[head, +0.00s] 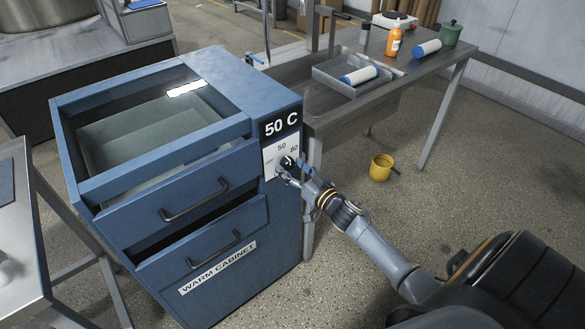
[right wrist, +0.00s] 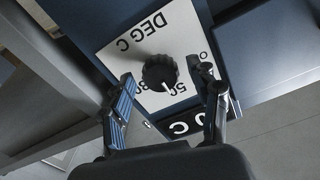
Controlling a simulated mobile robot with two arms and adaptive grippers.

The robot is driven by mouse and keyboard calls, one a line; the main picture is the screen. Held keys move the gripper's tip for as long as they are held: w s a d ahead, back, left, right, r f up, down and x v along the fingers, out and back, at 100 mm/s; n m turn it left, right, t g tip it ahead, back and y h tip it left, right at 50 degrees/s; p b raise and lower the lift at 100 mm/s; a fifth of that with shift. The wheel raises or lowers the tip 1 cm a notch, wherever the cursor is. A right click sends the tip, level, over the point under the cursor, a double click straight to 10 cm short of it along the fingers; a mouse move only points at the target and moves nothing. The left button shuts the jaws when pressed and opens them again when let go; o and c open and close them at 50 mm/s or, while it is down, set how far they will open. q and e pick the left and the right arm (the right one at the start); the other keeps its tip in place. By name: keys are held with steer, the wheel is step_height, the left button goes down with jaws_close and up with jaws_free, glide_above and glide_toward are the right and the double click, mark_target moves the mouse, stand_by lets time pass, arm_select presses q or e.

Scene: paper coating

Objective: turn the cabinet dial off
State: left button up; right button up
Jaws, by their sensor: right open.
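The blue warm cabinet (head: 215,262) stands left of centre in the head view. Its black dial (right wrist: 160,73) sits on a white plate marked DEG C in the right wrist view, with a white pointer mark toward the 50 label. The plate (head: 270,160) also shows in the head view under a black "50 C" display (head: 280,123). My right gripper (head: 286,168) is at the dial and partly hides it in the head view. In the right wrist view its fingers (right wrist: 165,92) are open, one on each side of the dial, with gaps. My left gripper is not in view.
Two cabinet drawers with dark handles (head: 195,201) sit left of the dial; the lower one (head: 215,249) is slightly open. A metal table (head: 440,62) with a tray, rollers and an orange bottle stands behind right. A yellow bucket (head: 381,168) is on the floor.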

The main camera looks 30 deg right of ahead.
steer(key=c, duration=1.2)
steer(key=shift+n, duration=1.3)
steer(key=n, duration=0.4)
steer(key=n+b, duration=0.1)
steer(key=n, duration=0.6)
steer(key=shift+n+b, duration=0.3)
